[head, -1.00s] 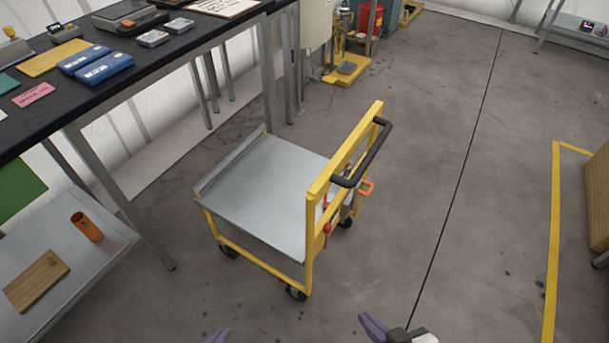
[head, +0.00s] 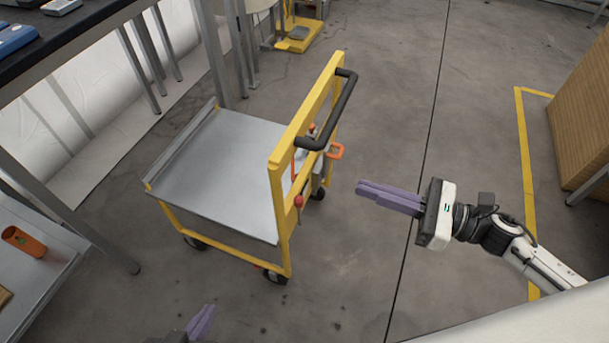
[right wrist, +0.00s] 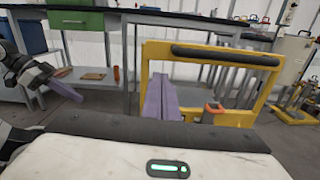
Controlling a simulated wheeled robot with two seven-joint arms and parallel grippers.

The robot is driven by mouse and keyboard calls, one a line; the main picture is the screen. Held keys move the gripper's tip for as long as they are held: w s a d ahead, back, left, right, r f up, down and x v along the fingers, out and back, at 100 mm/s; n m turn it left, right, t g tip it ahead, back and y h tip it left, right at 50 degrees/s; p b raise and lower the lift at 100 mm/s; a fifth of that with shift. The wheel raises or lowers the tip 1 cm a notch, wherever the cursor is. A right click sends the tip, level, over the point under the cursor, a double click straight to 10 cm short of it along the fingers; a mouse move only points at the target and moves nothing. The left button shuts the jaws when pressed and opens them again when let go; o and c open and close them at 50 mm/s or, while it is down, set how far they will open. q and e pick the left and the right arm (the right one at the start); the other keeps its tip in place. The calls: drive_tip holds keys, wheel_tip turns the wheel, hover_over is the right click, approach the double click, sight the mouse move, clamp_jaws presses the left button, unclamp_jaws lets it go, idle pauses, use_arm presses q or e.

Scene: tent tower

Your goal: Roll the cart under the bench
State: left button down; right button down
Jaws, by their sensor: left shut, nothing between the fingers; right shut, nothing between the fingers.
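The cart (head: 225,170) has a grey flat deck, a yellow frame on dark casters and a black push handle (head: 331,118) on its right side. It stands on the floor beside the black-topped bench (head: 85,40), not under it. My right gripper (head: 360,189) is shut and empty, right of the cart and apart from the handle. In the right wrist view the cart's yellow frame (right wrist: 148,85) and handle (right wrist: 225,55) stand ahead of the purple fingers. My left gripper (head: 212,308) shows only its fingertips at the bottom edge, shut and empty, in front of the cart.
A low grey shelf unit with an orange cup (head: 24,241) stands at the left. Bench legs (head: 215,50) rise behind the cart. A wooden box (head: 580,120) stands at the right beside a yellow floor line (head: 528,180). The floor between the cart and that line is clear.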

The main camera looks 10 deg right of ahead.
drive_tip(key=w+a+n, duration=0.1)
drive_tip(key=w+a, duration=0.6)
drive_tip(key=a, duration=0.4)
drive_tip(key=shift+w+a+p, duration=0.3)
drive_tip(key=shift+p, duration=0.1)
